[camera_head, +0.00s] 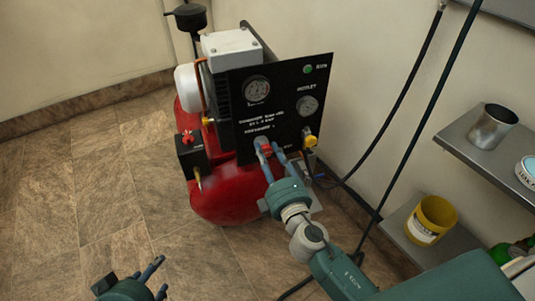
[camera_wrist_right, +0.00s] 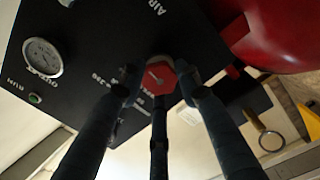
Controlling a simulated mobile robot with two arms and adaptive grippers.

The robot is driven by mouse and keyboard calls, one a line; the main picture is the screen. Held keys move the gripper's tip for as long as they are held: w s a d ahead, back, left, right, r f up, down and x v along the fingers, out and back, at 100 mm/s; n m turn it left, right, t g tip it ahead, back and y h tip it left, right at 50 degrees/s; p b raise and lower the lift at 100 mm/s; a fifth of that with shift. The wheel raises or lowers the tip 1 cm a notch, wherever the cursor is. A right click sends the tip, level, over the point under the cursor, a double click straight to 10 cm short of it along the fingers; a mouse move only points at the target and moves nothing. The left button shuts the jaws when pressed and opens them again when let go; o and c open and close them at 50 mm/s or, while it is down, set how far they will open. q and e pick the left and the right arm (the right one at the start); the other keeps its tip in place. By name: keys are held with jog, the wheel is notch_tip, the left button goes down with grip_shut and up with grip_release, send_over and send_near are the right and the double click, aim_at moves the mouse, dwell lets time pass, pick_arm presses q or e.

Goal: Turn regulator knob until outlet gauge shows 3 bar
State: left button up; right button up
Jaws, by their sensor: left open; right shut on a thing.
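The black panel (camera_head: 285,105) of the compressor carries the outlet gauge (camera_head: 307,106) at its upper right. The outlet gauge also shows at the left in the right wrist view (camera_wrist_right: 42,57); its needle is too small to read surely. The red regulator knob (camera_head: 266,150) is low on the panel. My left gripper (camera_head: 152,279) is open and empty at the bottom, away from the panel.
The red tank (camera_head: 228,200) stands under the panel. A second gauge (camera_head: 257,90), a green lamp (camera_head: 308,69) and a yellow fitting (camera_head: 310,141) are on the panel. Black hoses hang along the wall at right. Shelves (camera_head: 462,140) hold a metal cup (camera_head: 492,126) and a yellow pot (camera_head: 431,220).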

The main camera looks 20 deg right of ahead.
jog(key=shift+a+r+n, duration=0.2)
jog(key=shift+a+n, duration=0.15)
jog(key=shift+n, duration=0.15)
jog(key=o, duration=1.2)
jog(key=shift+c, duration=0.2)
jog(key=shift+f, duration=0.1)
jog(key=s, duration=1.2)
jog(key=shift+d, duration=0.25)
